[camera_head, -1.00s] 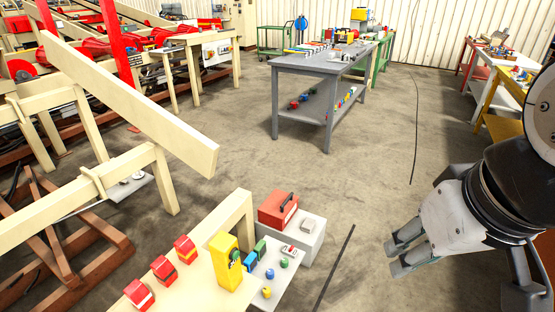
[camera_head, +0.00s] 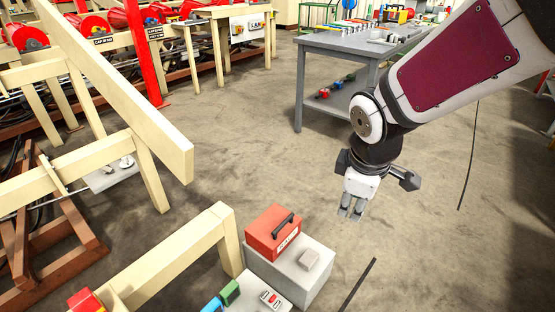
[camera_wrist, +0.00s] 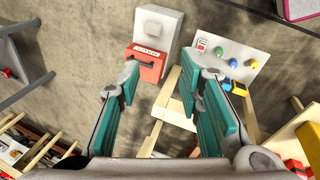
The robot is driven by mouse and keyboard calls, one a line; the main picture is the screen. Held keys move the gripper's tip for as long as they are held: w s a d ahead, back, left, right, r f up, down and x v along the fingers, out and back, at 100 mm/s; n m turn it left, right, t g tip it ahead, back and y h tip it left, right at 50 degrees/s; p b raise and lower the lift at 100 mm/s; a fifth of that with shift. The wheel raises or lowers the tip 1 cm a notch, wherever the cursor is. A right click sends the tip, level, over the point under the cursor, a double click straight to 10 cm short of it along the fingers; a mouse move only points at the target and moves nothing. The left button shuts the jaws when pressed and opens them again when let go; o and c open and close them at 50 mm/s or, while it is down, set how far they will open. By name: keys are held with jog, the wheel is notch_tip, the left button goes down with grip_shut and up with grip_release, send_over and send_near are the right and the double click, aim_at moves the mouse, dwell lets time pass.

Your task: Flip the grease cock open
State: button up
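I cannot pick out the grease cock for certain. A pale plate (camera_head: 112,177) with small round metal fittings (camera_head: 126,161) sits low under the cream beams at left in the head view; the fittings are too small to tell apart. My gripper (camera_head: 352,212) hangs pointing down over the floor, right of the red toolbox (camera_head: 273,232) and apart from it. In the wrist view my gripper (camera_wrist: 164,78) is open, its teal-padded fingers wide apart with nothing held between them. The toolbox (camera_wrist: 146,65) shows beyond the fingers.
The toolbox stands on a grey box (camera_head: 310,270). A panel with coloured knobs (camera_wrist: 228,50) lies beside it in the wrist view. Long cream beams (camera_head: 110,90) cross the left side. A grey workbench (camera_head: 340,48) stands behind. Floor between beams and bench is clear.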

jog(key=w+a+f+n+b, duration=0.3)
jog(key=w+f+n, duration=0.15)
jog(key=f, duration=0.65)
jog(key=n+g+y+b, duration=0.2)
jog(key=n+b, duration=0.8)
jog(key=n, duration=0.1)
send_near(273, 298)
jog(key=f+b, duration=0.1)
jog(key=f, duration=0.2)
jog(key=f+b, duration=0.1)
jog(key=f, duration=0.2)
jog(key=w+f+b, duration=0.1)
jog(key=f+b, duration=0.1)
jog(key=f, duration=0.1)
jog(key=shift+w+a+f, duration=0.1)
jog(key=shift+a+f, duration=0.1)
jog(key=shift+a, duration=0.2)
jog(key=shift+c, duration=0.3)
